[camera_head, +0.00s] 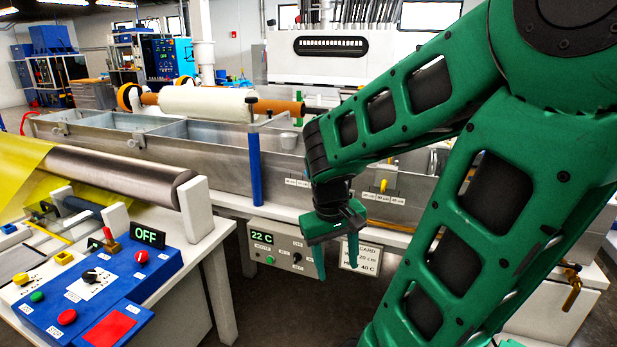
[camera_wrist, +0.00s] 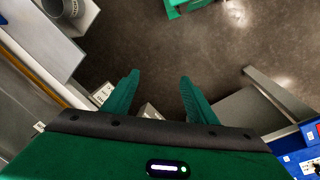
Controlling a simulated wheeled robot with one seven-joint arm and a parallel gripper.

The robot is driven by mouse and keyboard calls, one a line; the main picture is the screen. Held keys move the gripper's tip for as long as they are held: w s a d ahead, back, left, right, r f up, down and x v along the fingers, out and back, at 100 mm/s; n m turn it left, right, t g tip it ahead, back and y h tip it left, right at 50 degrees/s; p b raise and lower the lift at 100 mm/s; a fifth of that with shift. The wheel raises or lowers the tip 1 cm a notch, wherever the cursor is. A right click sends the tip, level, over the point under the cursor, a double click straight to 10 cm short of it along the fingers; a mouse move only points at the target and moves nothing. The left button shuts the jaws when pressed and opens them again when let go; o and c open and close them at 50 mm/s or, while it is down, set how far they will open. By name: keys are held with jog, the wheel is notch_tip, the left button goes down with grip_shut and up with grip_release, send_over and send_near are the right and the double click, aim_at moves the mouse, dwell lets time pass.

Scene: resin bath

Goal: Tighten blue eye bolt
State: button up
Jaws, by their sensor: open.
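I cannot make out a blue eye bolt with certainty in either view. My gripper (camera_head: 338,262) hangs with its green fingers pointing down in front of the metal bath (camera_head: 200,155), near the signs on its front. In the wrist view my gripper (camera_wrist: 159,78) shows two fingers apart with nothing between them, above the dark floor. An upright blue post (camera_head: 254,165) stands at the bath's near side, to the left of my gripper; I see no ring on it.
A blue control panel (camera_head: 100,285) with an OFF display (camera_head: 149,236) is at the lower left. A steel roller (camera_head: 120,175) lies behind it. A 22 C control box (camera_head: 285,248) is mounted below the bath. Dark floor (camera_wrist: 225,45) lies open below my gripper.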

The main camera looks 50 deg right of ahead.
jog(key=w+d+f+n+h, duration=0.2)
jog(key=w+d+n+h, duration=0.6)
jog(key=w+d, duration=0.6)
jog(key=w+r+n+t+h, duration=0.3)
jog(key=w+n+t, duration=0.1)
jog(key=w+n, duration=0.25)
jog(key=w+r+n+t+h, duration=0.3)
jog(key=w+n+h, duration=0.15)
jog(key=w, duration=0.35)
jog(key=shift+y, duration=0.45)
jog(key=x, duration=1.1)
jog(key=shift+s+d+f, duration=0.15)
jog(key=shift+s+d, duration=0.1)
jog(key=shift+c, duration=0.3)
jog(key=c, duration=1)
